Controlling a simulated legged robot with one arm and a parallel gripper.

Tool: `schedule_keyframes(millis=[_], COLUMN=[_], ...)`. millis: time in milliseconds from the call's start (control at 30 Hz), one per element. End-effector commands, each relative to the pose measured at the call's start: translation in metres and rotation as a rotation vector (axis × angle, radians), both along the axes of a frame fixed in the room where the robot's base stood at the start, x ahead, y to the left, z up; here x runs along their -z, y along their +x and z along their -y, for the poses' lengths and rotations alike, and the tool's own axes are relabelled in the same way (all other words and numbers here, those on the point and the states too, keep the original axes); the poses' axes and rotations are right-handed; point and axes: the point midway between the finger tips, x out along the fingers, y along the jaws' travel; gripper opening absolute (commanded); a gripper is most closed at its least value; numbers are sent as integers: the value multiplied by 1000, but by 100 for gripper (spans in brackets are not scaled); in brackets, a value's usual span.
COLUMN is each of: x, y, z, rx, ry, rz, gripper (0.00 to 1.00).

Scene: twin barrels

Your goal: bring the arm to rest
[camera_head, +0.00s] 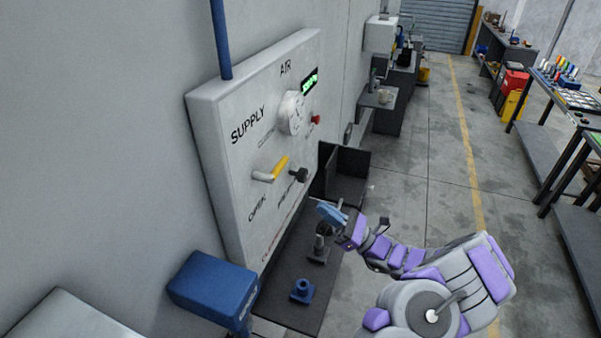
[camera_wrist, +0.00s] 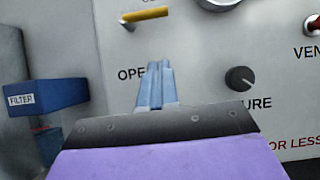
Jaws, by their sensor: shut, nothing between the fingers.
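My gripper (camera_head: 331,213) is in front of the lower part of a white air supply panel (camera_head: 228,172) on the wall. In the wrist view my gripper (camera_wrist: 155,88) shows as two blue fingers close together, shut and empty. My purple and grey arm reaches in from the right in the head view. The panel carries a yellow lever (camera_head: 279,168), a dark knob (camera_head: 298,175), a round gauge (camera_head: 292,112) and a red button (camera_head: 315,119). The lever also shows in the wrist view (camera_wrist: 146,14), with the dark knob (camera_wrist: 239,78) to the right of the fingers.
A dark shelf (camera_head: 290,265) below the panel holds a small blue part (camera_head: 302,290) and a dark upright part (camera_head: 318,249). A blue filter box (camera_head: 212,285) juts out at lower left. Workbenches (camera_head: 553,150) stand at right. The aisle floor (camera_head: 430,170) is clear.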

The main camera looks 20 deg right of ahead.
Motion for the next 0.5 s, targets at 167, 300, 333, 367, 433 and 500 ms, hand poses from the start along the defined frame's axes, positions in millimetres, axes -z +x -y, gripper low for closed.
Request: schedule_keyframes(millis=[167,300,333,367,433,500], x=[-6,-34,-41,-48,-65,-79], y=[-2,-12,-17,-23,-39,-58], z=[-7,-45,-57,-70,-99,-127], rx=[-24,-130,-160,-196,-278,-359], ry=[-12,-81,-103,-128,-193,-262], rz=[13,74,91,110,158,209], gripper=[0,0,0,0,0,0])
